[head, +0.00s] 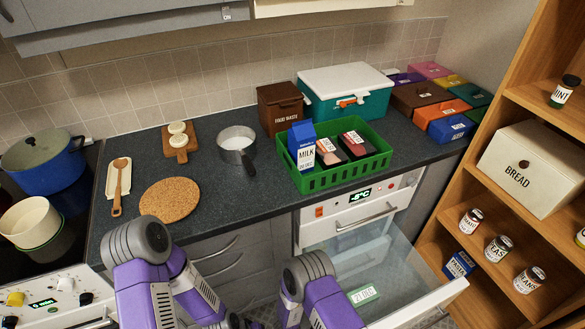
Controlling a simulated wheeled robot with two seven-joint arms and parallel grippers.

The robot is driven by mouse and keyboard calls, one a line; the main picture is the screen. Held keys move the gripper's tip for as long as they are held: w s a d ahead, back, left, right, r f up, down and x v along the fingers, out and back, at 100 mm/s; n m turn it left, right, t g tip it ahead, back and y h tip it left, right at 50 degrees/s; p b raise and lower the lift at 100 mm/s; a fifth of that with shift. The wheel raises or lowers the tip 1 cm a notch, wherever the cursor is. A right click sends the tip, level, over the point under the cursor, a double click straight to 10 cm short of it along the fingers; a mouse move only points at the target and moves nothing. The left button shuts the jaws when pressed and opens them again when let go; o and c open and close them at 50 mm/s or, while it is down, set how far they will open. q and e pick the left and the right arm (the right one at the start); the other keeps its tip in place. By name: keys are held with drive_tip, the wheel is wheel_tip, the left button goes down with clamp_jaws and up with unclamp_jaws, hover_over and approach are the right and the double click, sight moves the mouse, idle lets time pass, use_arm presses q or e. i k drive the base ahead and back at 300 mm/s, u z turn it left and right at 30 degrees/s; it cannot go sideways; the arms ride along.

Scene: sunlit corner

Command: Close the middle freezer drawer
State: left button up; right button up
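The freezer (340,228) is built in under the counter, with a lit temperature display on its white panel. A drawer with a metal handle just under the display looks shut. Below it, a clear-sided drawer (398,275) with a white front edge (425,304) is pulled far out towards me; a lower drawer cannot be made out. A pale box with a green label (363,294) lies inside the open drawer. My two purple arms come up from the bottom edge, the right one just left of the open drawer. Both grippers are outside the picture.
A green crate (335,180) with a milk carton (303,147) and packages stands on the counter above. A wooden shelf (497,275) with jars and a bread box (530,170) rises close to the drawer's right. The stove (55,290) is at the left.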

sight(433, 302)
drive_tip(key=k, duration=0.85)
